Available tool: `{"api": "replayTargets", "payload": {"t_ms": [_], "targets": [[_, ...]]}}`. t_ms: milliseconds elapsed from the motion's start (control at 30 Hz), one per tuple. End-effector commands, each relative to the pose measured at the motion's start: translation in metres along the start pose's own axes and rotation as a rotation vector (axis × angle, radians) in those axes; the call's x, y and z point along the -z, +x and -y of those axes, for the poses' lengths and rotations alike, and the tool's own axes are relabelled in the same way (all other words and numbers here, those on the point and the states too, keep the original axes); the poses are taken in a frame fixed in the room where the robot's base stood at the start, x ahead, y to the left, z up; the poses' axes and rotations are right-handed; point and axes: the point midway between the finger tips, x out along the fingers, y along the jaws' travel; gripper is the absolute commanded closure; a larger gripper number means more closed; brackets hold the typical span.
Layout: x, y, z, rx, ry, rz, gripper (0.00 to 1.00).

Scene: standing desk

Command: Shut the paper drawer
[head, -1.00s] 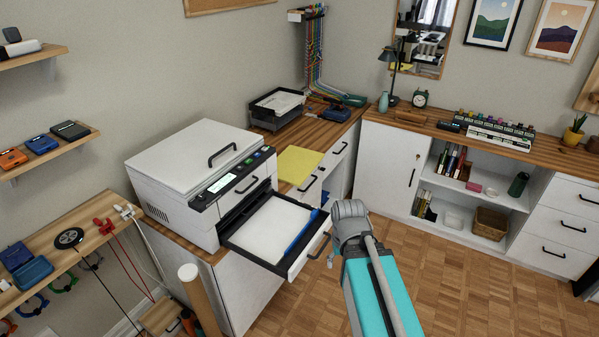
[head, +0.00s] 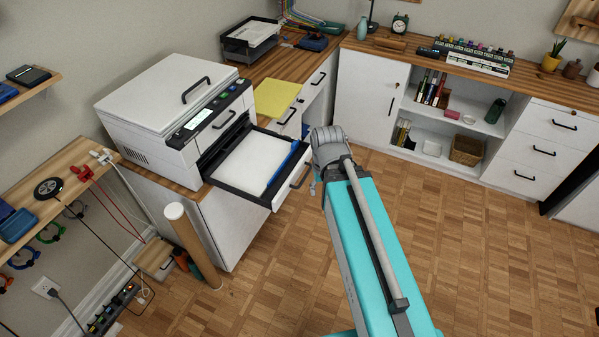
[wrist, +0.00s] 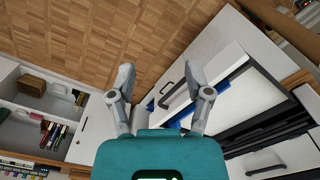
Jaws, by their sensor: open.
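The paper drawer (head: 240,183) of the white printer (head: 165,125) is pulled out and holds white paper (head: 254,162) with a blue strip along its right side. Its front has a dark handle (head: 300,177). In the wrist view the drawer (wrist: 237,62) is on the right, with its dark handle (wrist: 178,94) close to my right finger. My gripper (wrist: 160,80) is open, its two fingers apart with floor and a cabinet front visible between them. In the head view my gripper (head: 316,178) is just right of the drawer front, partly hidden by my arm. I cannot tell whether it touches the handle.
A yellow pad (head: 277,97) lies on the wooden counter beside the printer, above cabinet drawers. A brown cardboard tube (head: 193,245) stands upright in front of the printer cabinet. A shelf unit (head: 455,115) stands at the back right. The parquet floor (head: 480,250) is clear.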

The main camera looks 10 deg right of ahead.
Motion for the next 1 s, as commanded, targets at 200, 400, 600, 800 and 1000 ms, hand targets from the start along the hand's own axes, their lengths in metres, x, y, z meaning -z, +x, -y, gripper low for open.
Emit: {"api": "replayTargets", "payload": {"t_ms": [200, 400, 600, 800, 1000], "targets": [[0.006, 0.014, 0.001, 0.048, 0.016, -0.005, 0.85], [0.021, 0.041, 0.004, 0.167, 0.058, -0.019, 1.0], [0.041, 0.069, 0.004, 0.332, 0.114, -0.044, 1.0], [0.063, 0.091, 0.001, 0.499, 0.171, -0.081, 1.0], [0.085, 0.108, -0.007, 0.663, 0.228, -0.124, 1.0]]}}
